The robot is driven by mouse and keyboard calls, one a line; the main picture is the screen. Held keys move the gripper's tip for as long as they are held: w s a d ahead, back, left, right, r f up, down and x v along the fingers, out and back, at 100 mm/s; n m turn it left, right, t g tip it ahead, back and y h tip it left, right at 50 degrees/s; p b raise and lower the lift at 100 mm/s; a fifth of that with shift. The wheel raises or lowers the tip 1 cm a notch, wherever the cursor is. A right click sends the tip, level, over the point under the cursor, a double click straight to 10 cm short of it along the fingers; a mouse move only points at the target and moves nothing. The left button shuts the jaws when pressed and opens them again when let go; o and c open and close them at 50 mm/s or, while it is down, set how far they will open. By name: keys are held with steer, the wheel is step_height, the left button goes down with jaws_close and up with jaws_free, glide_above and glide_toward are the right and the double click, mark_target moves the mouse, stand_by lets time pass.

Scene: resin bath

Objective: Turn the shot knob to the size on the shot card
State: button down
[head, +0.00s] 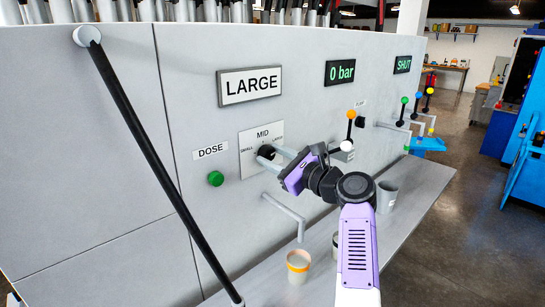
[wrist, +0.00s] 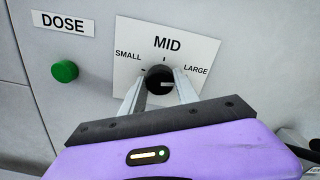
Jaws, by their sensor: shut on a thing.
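The shot knob (wrist: 158,76) is a round black knob on a white plate (wrist: 122,50) marked SMALL, MID and LARGE. My gripper (wrist: 160,84) is shut on it, one finger on each side. A light mark on the knob's face lies nearly level, right of centre; I cannot tell exactly which size it points to. In the head view, my gripper (head: 268,154) reaches the knob from the right, and the fingers partly hide it. The shot card (head: 250,86) above reads LARGE.
A green DOSE button (head: 216,179) is left of the plate. A bent spout (head: 284,213) is below, over a cup with an orange band (head: 298,266) on the ledge. A black bar (head: 160,165) slants across the left. A 0 bar display (head: 339,72) and coloured levers are right.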

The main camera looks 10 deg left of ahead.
steer(key=shift+f, duration=0.2)
steer(key=c, duration=0.9)
jaws_free()
steer(key=shift+r, duration=0.1)
steer(key=b+v, duration=0.2)
steer(key=v, duration=0.5)
steer(key=shift+s+d, duration=0.25)
steer(key=shift+d, duration=0.1)
